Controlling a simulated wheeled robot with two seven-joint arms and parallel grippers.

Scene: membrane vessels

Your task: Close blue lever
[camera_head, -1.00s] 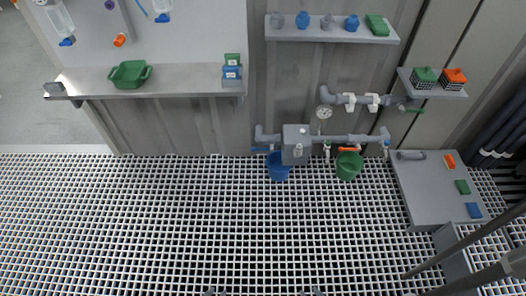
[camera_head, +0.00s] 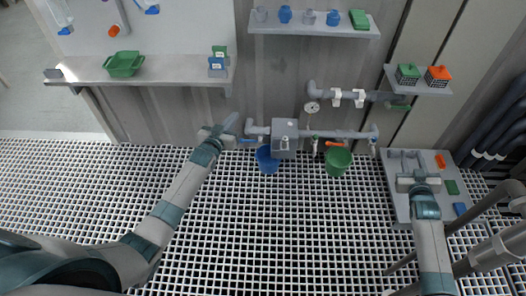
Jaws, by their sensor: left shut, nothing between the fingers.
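The blue lever (camera_head: 249,141) is a small blue bar on the left end of the grey wall piping, just above the blue bucket (camera_head: 267,160). It lies about level and looks partly hidden. My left gripper (camera_head: 231,122) is shut and empty, just left of the lever and pointing up and right. A small gap seems to lie between them, though depth is hard to judge. My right gripper (camera_head: 410,160) is over the grey box at the right. Its fingers are too small to read.
An orange lever (camera_head: 337,144) sits further right on the pipe above a green bucket (camera_head: 338,162). A grey valve box (camera_head: 285,136) is between the levers. A steel shelf (camera_head: 165,75) with a green tub (camera_head: 124,64) juts out at upper left.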

